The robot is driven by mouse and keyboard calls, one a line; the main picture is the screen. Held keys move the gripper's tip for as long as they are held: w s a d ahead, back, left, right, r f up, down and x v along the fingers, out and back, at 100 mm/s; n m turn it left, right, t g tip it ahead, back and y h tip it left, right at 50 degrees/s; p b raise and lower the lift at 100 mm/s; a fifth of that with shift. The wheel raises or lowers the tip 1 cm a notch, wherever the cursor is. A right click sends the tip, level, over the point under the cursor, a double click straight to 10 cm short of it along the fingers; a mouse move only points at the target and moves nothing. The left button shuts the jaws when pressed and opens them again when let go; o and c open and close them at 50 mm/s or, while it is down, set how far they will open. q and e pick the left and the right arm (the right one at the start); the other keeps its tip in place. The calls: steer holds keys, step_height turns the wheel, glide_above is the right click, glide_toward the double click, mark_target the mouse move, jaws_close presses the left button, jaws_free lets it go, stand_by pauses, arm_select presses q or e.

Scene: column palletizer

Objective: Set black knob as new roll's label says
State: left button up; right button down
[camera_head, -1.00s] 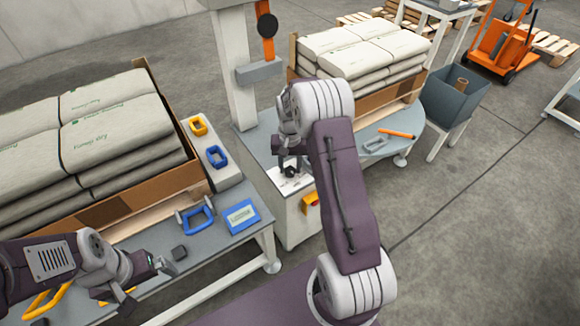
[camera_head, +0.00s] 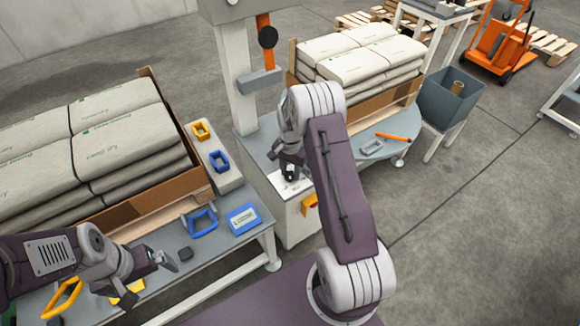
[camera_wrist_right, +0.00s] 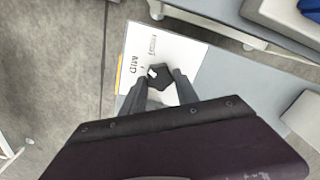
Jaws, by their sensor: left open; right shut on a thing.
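The black knob (camera_wrist_right: 158,77) sits on a white plate with printed marks. In the right wrist view the plate (camera_wrist_right: 146,46) reads "MID" beside the knob, with another word above it too small to read surely. A white mark shows on the knob. My right gripper (camera_wrist_right: 161,84) is shut on the knob, one finger on each side. In the head view my right gripper (camera_head: 289,170) is over the white plate (camera_head: 289,187) on the grey cabinet. My left gripper (camera_head: 170,268) is open and empty above the left bench. I cannot make out a new roll or its label.
Sack stacks stand at left and behind. A grey bin (camera_head: 449,98) holds a brown tube (camera_head: 457,87).

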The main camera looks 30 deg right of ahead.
mark_target(291, 174)
steer(key=m+p, duration=0.2)
steer(key=m, duration=0.1)
steer(key=shift+r, duration=0.2)
steer(key=shift+d+f+m+p, duration=0.1)
steer(key=shift+m+p, duration=0.65)
steer(key=shift+m, duration=0.85)
steer(key=c, duration=0.9)
jaws_free()
steer(key=shift+s, duration=0.1)
step_height(291, 174, up, 9)
steer(key=shift+f+p, duration=0.1)
steer(key=shift+p, duration=0.9)
